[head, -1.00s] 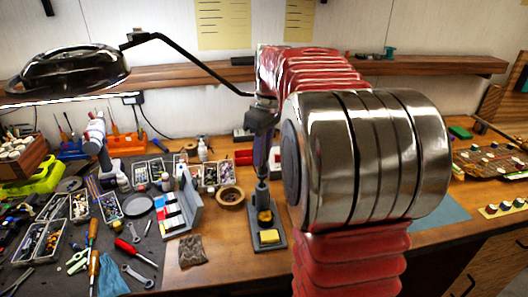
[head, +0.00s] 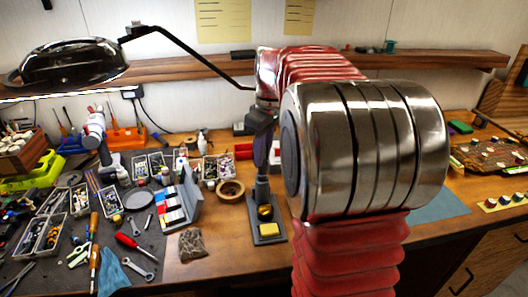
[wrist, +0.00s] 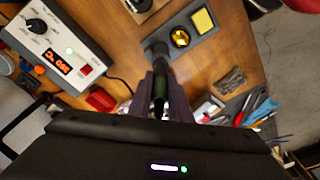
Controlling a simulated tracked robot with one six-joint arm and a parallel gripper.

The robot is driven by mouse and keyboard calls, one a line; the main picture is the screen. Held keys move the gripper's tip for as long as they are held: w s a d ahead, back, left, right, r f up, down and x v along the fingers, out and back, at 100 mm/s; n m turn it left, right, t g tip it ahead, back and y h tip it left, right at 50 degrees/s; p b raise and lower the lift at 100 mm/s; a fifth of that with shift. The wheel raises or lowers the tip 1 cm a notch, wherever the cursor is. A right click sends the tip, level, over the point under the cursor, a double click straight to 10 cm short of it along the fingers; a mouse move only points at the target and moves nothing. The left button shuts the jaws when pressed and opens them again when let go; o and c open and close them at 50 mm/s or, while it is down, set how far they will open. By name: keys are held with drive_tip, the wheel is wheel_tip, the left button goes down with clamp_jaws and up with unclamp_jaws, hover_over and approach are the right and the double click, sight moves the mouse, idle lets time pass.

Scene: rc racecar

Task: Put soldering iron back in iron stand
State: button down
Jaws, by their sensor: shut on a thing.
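My gripper (head: 261,165) points down over the iron stand (head: 278,236), left of my big arm joint. In the wrist view my gripper (wrist: 160,92) is shut on the dark handle of the soldering iron (wrist: 159,86). The iron is upright, its lower end lined up with the round grey holder of the stand (wrist: 188,41). The stand carries a yellow sponge (wrist: 202,20) and a cup of brass wool (wrist: 180,37). The iron's tip is hidden, and I cannot tell how deep it sits in the holder.
A white soldering station (wrist: 75,35) with a red display stands beside the stand. A roll of tape (head: 230,191) and a small rack of boxes (head: 180,205) are to the left. Tools (head: 132,243) cover the dark mat. Bare wood lies in front of the stand.

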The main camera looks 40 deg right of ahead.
drive_tip(key=shift+f, duration=0.6)
drive_tip(key=c, duration=1.2)
unclamp_jaws()
drive_tip(key=shift+o, duration=0.2)
drive_tip(key=shift+r, duration=0.15)
drive_tip(key=shift+s+d+r, duration=0.1)
drive_tip(key=shift+s+r, duration=0.05)
drive_tip(key=shift+r, duration=2)
drive_tip(key=shift+s+d+r, duration=0.1)
drive_tip(key=shift+s+r, duration=0.05)
drive_tip(key=shift+r, duration=2)
